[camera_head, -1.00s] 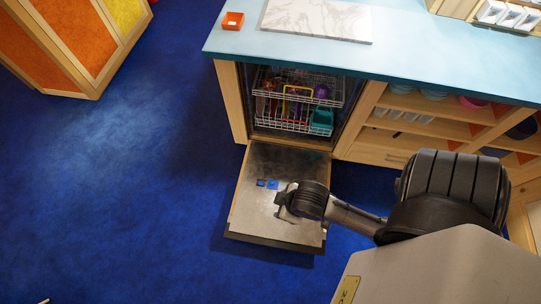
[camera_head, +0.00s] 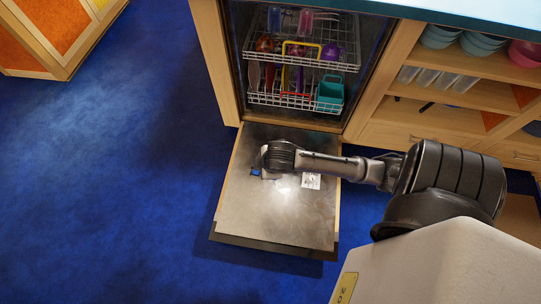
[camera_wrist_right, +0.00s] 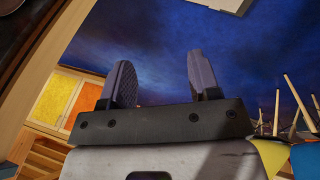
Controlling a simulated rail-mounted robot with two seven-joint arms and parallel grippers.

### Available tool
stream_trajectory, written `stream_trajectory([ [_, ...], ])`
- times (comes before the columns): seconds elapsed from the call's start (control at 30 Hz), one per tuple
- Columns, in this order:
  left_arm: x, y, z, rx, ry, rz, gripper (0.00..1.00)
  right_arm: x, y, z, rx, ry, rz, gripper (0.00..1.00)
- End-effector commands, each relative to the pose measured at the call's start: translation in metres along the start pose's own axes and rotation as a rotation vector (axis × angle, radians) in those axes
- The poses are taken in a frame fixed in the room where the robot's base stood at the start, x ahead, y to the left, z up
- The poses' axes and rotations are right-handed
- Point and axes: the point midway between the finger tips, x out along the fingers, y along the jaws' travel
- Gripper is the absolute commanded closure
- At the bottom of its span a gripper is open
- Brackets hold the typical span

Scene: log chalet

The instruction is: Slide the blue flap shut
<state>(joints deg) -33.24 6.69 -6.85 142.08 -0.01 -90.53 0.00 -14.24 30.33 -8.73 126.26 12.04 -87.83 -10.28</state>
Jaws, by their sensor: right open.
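The blue flap (camera_head: 255,172) shows as a small blue patch on the inner face of the lowered dishwasher door (camera_head: 270,215). It is mostly hidden by my right wrist, so I cannot tell how far it is slid. My right gripper (camera_head: 267,174) is over the door beside the flap, with its fingers largely hidden under the wrist. In the right wrist view its two fingers (camera_wrist_right: 162,82) stand apart with nothing between them. Whether it touches the flap is not visible. My left gripper is not in view.
The dishwasher racks (camera_head: 300,92) hold several cups, utensils and a teal container. A white label (camera_head: 311,181) lies on the door to the right of my wrist. Wooden shelves (camera_head: 450,90) with bowls and glasses stand at right. Blue carpet (camera_head: 110,200) is clear at left.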

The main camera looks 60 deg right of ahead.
Motion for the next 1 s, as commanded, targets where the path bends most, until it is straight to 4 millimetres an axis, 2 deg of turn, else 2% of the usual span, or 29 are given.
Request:
stream_trajectory([
  [0.03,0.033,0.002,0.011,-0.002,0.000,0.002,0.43,0.038,0.001,0.009,-0.038,-0.014,0.003,0.44],
  [0.27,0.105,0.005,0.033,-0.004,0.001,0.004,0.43,0.138,0.023,0.041,-0.272,-0.082,-0.046,0.44],
  [0.43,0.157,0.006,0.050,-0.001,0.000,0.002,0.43,0.214,0.047,0.077,-0.561,-0.110,-0.153,0.44],
  [0.53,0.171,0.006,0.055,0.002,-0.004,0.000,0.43,0.239,0.060,0.094,-0.765,-0.082,-0.228,0.44],
  [0.7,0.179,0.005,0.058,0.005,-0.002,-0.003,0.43,0.261,0.070,0.111,-1.103,0.023,-0.317,0.44],
  [1.0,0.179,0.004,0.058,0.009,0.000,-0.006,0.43,0.272,0.072,0.117,-1.607,0.222,-0.331,0.44],
])
